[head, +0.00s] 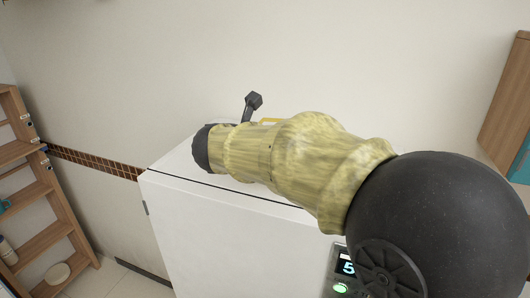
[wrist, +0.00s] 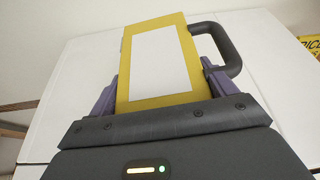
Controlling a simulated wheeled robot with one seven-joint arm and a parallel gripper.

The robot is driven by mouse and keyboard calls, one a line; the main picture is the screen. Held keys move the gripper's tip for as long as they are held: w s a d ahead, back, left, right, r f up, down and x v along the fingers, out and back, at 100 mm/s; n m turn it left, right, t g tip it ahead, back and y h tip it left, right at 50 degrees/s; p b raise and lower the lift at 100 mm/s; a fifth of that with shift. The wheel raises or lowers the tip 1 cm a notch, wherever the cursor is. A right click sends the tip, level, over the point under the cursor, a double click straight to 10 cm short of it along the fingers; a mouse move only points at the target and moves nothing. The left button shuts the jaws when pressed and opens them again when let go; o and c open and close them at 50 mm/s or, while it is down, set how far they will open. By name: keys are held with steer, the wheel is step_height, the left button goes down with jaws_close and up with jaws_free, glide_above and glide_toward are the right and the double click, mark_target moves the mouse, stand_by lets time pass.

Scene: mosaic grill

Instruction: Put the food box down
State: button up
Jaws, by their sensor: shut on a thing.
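The food box is a yellow box with a blank white panel (wrist: 161,62), and it shows in the wrist view. My gripper (wrist: 165,88) is shut on it, with a purple finger at each side. The box is in front of a white appliance (wrist: 75,75). I cannot tell whether it touches the surface. In the head view my yellow-sleeved arm reaches across the white appliance (head: 225,235) and hides most of what is behind it. A thin yellow edge shows just above the sleeve, possibly the box.
A dark handle-like loop (wrist: 232,48) is close to the box's right side. A yellow lettered sign (wrist: 312,44) is at the right edge. A wooden shelf (head: 40,190) stands at the left, and a wooden cabinet (head: 505,95) is at the upper right. A lit display (head: 347,268) is on the appliance's front.

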steer(key=f, duration=0.3)
steer(key=shift+w+f, duration=0.2)
steer(key=shift+s, duration=0.1)
steer(key=shift+f, duration=0.1)
steer(key=o, duration=1.6)
